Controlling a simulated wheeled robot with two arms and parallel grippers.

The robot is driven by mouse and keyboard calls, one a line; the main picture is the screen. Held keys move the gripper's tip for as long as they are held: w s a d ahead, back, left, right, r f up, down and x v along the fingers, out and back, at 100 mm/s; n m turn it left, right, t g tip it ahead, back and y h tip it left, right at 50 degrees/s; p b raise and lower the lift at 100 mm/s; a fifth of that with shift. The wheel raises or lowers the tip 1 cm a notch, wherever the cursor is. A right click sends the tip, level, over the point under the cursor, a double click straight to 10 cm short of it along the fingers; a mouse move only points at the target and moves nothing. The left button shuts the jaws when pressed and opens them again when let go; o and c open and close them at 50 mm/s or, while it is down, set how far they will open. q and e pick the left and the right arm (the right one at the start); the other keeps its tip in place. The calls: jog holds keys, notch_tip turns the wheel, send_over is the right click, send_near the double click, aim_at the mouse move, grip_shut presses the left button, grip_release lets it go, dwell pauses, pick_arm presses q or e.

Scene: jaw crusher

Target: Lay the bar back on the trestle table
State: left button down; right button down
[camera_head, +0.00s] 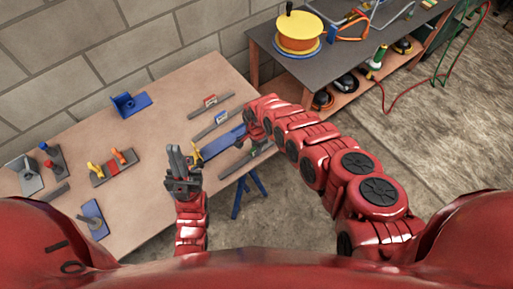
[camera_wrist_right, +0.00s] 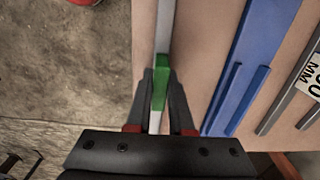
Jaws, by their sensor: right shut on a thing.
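My right gripper (camera_wrist_right: 160,105) is shut on a slim grey bar (camera_wrist_right: 164,30) at its green middle part (camera_wrist_right: 161,72). In the head view the bar (camera_head: 236,168) runs along the near right edge of the trestle table (camera_head: 170,92). Whether it touches the top or hangs just above it, I cannot tell. My right gripper (camera_head: 254,143) is partly hidden by its arm in the head view. My left gripper (camera_head: 179,160) points up over the table's near side, with no object visible in it. Its finger gap is too small to judge.
Beside the bar lies a long blue piece (camera_head: 222,142), also in the wrist view (camera_wrist_right: 256,55). Beyond are bars with a blue label (camera_head: 221,117) and a red label (camera_head: 210,100). A workbench (camera_head: 345,45) with an orange reel (camera_head: 299,33) stands behind. The table middle is mostly clear.

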jog(key=shift+f, duration=0.1)
jog(key=c, duration=0.8)
grip_release()
jog(key=shift+r, duration=0.2)
jog(key=shift+a+r, duration=0.1)
jog(key=shift+r, duration=0.65)
notch_tip(320, 180, up, 10)
jog(key=b, duration=0.1)
jog(key=shift+r, duration=0.15)
